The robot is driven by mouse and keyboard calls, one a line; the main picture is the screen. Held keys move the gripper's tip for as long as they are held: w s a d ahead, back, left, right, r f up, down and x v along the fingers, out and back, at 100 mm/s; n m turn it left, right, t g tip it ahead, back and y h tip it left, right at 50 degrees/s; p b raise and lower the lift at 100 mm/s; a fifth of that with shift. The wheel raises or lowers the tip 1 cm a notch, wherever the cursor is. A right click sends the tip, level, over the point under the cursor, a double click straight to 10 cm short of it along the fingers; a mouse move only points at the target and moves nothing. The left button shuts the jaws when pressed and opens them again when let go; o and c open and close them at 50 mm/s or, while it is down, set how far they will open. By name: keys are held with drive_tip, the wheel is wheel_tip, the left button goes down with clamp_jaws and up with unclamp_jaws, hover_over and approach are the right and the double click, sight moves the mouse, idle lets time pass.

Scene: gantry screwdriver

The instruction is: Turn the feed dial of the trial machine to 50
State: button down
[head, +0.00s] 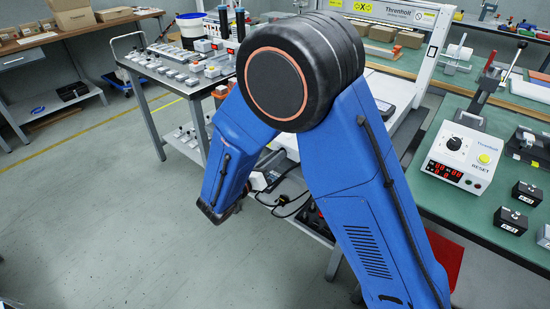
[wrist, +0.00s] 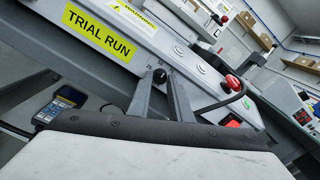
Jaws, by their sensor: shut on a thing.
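In the wrist view, a grey machine panel with a yellow TRIAL RUN label (wrist: 97,36) runs diagonally across the picture. A small black dial (wrist: 160,76) stands on this panel, to the right of and below the label. My gripper (wrist: 161,82) has its two grey fingers closed on the dial, one on each side. In the head view my blue arm hides the gripper and the dial.
Right of the dial are pale round buttons, a red mushroom button (wrist: 233,84) and a dark cable (wrist: 222,103) close to my finger. A handheld device (wrist: 60,105) hangs at the left. In the head view, a white control box (head: 462,155) with its own dial stands on the green bench.

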drive_tip(key=shift+n, duration=0.5)
drive_tip(key=c, duration=1.6)
unclamp_jaws()
drive_tip(key=shift+s+a, duration=0.1)
drive_tip(key=v, duration=1.7)
drive_tip(key=shift+s+a+f, duration=0.1)
